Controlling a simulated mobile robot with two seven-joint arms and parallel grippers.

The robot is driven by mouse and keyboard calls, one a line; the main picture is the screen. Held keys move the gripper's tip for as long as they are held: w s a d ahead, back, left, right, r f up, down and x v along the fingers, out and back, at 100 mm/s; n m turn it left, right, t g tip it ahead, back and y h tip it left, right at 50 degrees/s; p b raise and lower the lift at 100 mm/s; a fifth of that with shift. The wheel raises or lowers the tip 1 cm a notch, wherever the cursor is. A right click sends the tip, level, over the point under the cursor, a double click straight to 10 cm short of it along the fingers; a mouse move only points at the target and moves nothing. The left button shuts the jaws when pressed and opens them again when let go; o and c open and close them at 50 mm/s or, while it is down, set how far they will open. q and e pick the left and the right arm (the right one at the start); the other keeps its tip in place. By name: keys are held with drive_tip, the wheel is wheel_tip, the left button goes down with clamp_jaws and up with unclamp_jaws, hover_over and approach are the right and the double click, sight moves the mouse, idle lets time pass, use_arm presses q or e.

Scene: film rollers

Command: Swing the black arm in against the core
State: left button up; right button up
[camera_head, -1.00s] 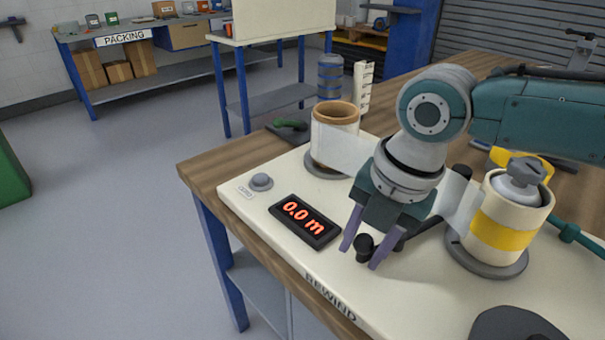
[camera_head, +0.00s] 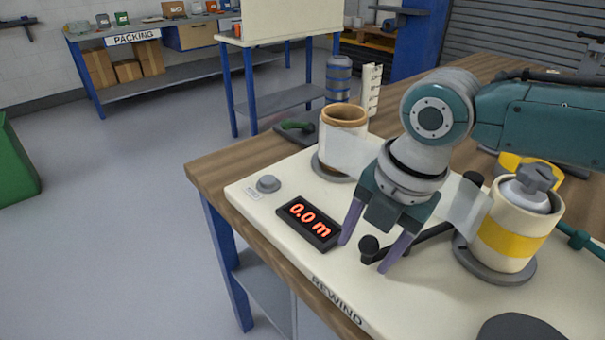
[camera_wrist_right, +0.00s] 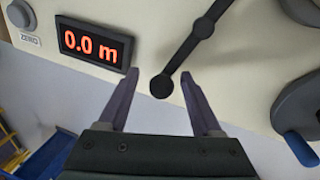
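The black arm (camera_head: 428,236) lies over the cream rewind board (camera_head: 262,212), its round black knob (camera_head: 369,247) at the left end. In the right wrist view the arm (camera_wrist_right: 185,52) runs up and right from the knob (camera_wrist_right: 161,86), through a middle joint. My right gripper (camera_head: 363,256) is open and points down, its purple fingers on either side of the knob without visibly gripping it. The brown-rimmed core (camera_head: 343,118) stands on a grey disc behind left, apart from the knob. A pale film web (camera_head: 466,212) runs behind my gripper. My left gripper is not in view.
A yellow-banded roll (camera_head: 507,235) with a grey clamp knob stands right of the arm. The display (camera_head: 307,222) reads 0.0 m, beside a grey zero button (camera_head: 268,183). A dark disc (camera_head: 520,328) sits at the front right. The board's front strip near REWIND is clear.

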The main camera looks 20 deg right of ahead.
wheel_tip(320, 180, up, 10)
drive_tip(key=s+d+p, duration=0.1)
drive_tip(key=p, duration=0.1)
drive_tip(key=shift+s, duration=0.35)
drive_tip(key=shift+a+f, duration=0.1)
drive_tip(key=shift+f, duration=0.05)
